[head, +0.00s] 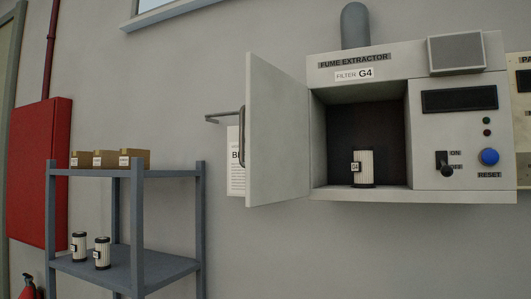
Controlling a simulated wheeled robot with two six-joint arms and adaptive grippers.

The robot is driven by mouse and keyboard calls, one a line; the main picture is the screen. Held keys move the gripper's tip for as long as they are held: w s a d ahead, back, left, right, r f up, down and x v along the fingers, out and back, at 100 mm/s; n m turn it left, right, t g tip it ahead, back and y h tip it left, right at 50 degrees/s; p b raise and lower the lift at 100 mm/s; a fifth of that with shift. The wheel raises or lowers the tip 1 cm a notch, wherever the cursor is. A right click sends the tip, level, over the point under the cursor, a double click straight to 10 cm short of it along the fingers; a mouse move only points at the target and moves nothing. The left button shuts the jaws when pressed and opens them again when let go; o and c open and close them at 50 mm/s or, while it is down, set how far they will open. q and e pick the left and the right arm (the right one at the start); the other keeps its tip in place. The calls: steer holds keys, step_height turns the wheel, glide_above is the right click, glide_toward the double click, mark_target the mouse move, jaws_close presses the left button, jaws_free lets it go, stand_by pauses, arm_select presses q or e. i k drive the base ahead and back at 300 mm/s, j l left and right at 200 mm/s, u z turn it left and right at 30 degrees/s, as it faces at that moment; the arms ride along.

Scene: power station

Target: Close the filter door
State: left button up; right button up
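The filter door (277,135) of the fume extractor (358,67) stands open. It is hinged at the left side of the opening and swung out toward me and to the left. A dark grey handle (242,137) shows at its free left edge. Inside the open compartment (340,120) a white pleated filter (367,165) with dark ends and a G4 label stands upright on the floor. Neither of my grippers is in view.
A grey shelf unit (137,230) at the left holds several cardboard boxes (120,159) on top and two filters (79,246) below. A red cabinet (38,175) and extinguisher (28,288) are farther left. The extractor has a black switch (443,162) and blue button (489,157).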

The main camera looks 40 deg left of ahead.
mark_target(274, 116)
steer(key=j+z, duration=0.1)
steer(key=j, duration=1)
steer(key=k+j+z, duration=0.15)
steer(key=j, duration=0.45)
steer(key=j+z, duration=0.1)
steer(key=j, duration=0.45)
steer(key=k+j+z, duration=0.1)
steer(key=j, duration=0.45)
